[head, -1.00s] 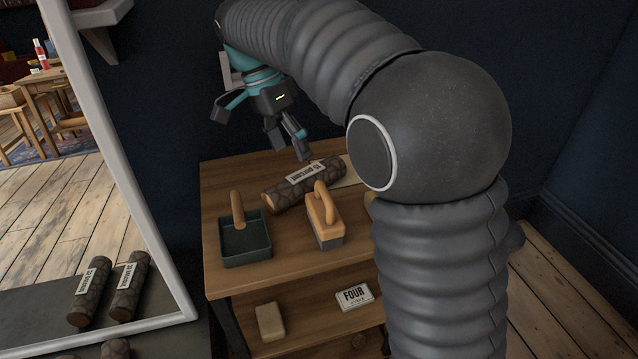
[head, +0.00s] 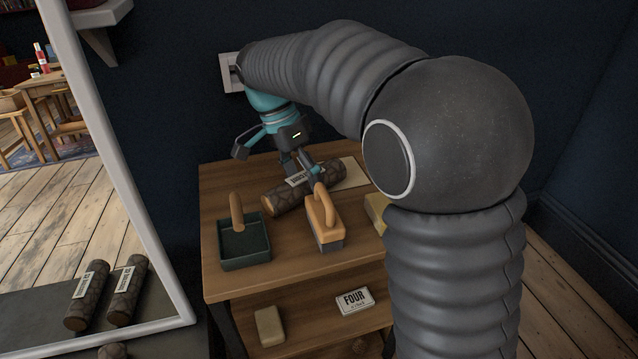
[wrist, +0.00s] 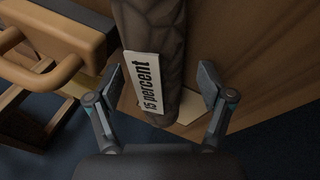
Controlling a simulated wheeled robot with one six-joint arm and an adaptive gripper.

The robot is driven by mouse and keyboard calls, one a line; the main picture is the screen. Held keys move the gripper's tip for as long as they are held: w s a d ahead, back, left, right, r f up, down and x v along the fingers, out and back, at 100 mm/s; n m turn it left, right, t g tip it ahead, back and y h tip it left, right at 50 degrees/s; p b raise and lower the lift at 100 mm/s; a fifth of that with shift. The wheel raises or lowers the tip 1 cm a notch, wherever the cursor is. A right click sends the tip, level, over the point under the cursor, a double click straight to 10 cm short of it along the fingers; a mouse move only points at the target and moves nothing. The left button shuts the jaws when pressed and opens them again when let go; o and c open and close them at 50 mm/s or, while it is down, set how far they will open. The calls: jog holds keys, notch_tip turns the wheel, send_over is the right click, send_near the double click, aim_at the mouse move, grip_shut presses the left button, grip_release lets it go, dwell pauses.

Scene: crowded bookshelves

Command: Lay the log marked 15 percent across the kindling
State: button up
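The log marked 15 percent (head: 283,197) lies on the wooden table top, dark bark with a pale end and a white label. It also shows in the wrist view (wrist: 165,32), its label reading "15 percent". My gripper (head: 305,177) is down at the log. In the wrist view my gripper (wrist: 162,88) is open, with one finger on each side of the log and a visible gap at both sides. Two more labelled logs (head: 88,293) (head: 127,288) lie at the left beside the white frame; their labels are too small to read. No kindling is clearly visible.
A brush with a wooden handle (head: 325,222) stands close in front of the log. A dark green pan (head: 245,249) is left of it, and a yellow block (head: 376,210) is at the right. A "FOUR" card (head: 354,301) sits on the lower shelf.

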grip_shut()
